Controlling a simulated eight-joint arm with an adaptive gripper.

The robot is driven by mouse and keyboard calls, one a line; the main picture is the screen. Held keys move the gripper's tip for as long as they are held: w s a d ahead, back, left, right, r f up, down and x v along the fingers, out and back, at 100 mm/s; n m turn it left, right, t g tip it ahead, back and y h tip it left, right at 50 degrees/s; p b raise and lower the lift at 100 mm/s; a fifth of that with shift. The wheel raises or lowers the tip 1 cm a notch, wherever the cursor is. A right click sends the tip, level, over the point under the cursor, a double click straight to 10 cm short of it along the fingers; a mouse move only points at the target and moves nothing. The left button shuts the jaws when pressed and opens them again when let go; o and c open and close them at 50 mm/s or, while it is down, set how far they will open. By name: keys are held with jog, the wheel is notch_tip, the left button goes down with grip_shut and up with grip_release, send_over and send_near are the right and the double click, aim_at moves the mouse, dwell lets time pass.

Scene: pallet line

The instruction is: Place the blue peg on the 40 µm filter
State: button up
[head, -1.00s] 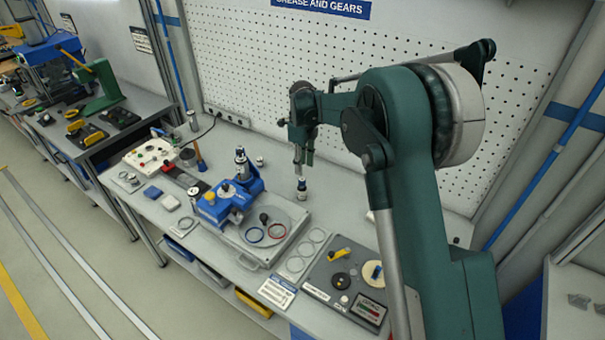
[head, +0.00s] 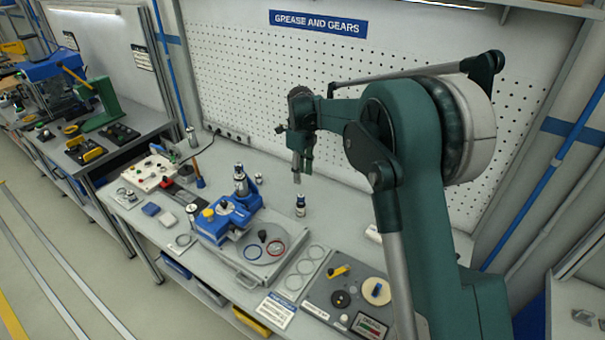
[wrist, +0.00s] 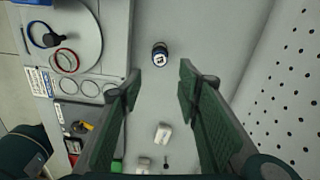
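My gripper (head: 298,172) hangs above the back part of the bench, pointing down. In the wrist view its two green fingers (wrist: 160,76) stand wide apart with nothing between them. A small dark-blue and silver cylinder with a white label (head: 300,205) stands upright on the bench below my gripper. It also shows in the wrist view (wrist: 160,54), beyond the fingertips. The label is too small to read, so I cannot tell whether this is the 40 µm filter. I cannot pick out the blue peg for certain.
A blue machine (head: 224,218) and a grey plate (head: 246,265) with red and blue rings stand left of the cylinder. A dark control panel (head: 326,292) lies at the front. White blocks (wrist: 162,133) lie near the fingers. The pegboard wall (head: 330,100) rises behind.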

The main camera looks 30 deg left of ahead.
dwell(0.4)
jog(key=d+r+n+t, duration=0.1)
jog(key=d+r+n, duration=0.1)
jog(key=d+r, duration=0.6)
jog(key=d+r+n+y, duration=0.15)
jog(key=d+r, duration=0.35)
jog(key=d, duration=0.8)
jog(key=d+r+n+t, duration=0.1)
jog(key=d+r+n, duration=0.1)
jog(key=d+r, duration=0.6)
jog(key=s+d+r+n+t, duration=0.15)
jog(key=s+d, duration=0.25)
jog(key=d, duration=0.7)
jog(key=s+d+r+n, duration=0.2)
jog(key=s+d+n, duration=0.15)
jog(key=d, duration=0.75)
jog(key=s+d+f+n+t, duration=0.2)
jog(key=s+d+f+n, duration=0.1)
jog(key=s+d, duration=0.8)
jog(key=s+d+f+n+t+h, duration=0.1)
jog(key=s+d+f+n, duration=0.2)
jog(key=s+d, duration=0.7)
jog(key=shift+s+d+f+t, duration=0.4)
jog(key=shift+s+f, duration=0.5)
jog(key=shift+s, duration=0.35)
jog(key=shift+h, duration=0.25)
